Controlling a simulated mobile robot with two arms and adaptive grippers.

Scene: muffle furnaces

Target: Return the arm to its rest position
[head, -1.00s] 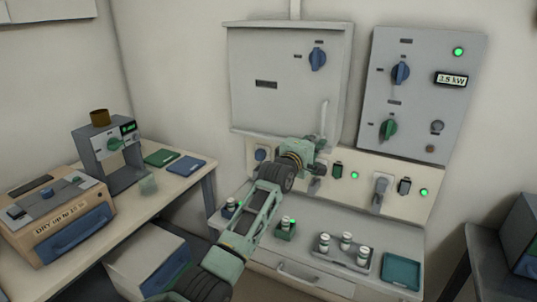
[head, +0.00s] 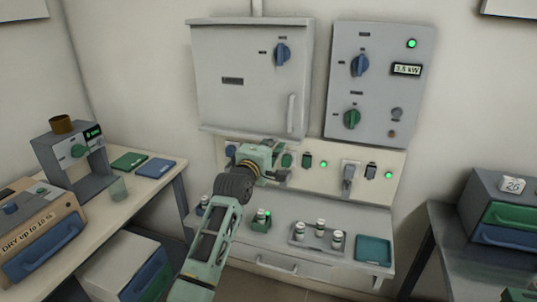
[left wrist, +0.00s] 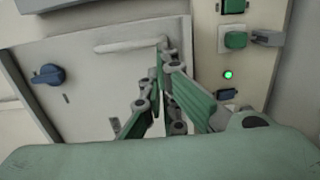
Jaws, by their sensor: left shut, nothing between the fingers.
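My left gripper (head: 280,164) is in front of the switch strip below the furnace door, a little under the door's handle. In the left wrist view its green fingers (left wrist: 163,55) are together, with nothing between them. The grey furnace door (head: 235,95) is closed and has a blue knob (head: 283,52) and a pale upright handle (head: 291,115). The handle also shows behind the fingertips in the left wrist view (left wrist: 125,46); whether they touch it I cannot tell, but in the head view they look apart. My right gripper is out of view.
Below my arm, the bench holds a tray (head: 301,241) of small jars, a jar on a green stand (head: 260,225) and a teal tray (head: 373,250). Drawer units stand at the right.

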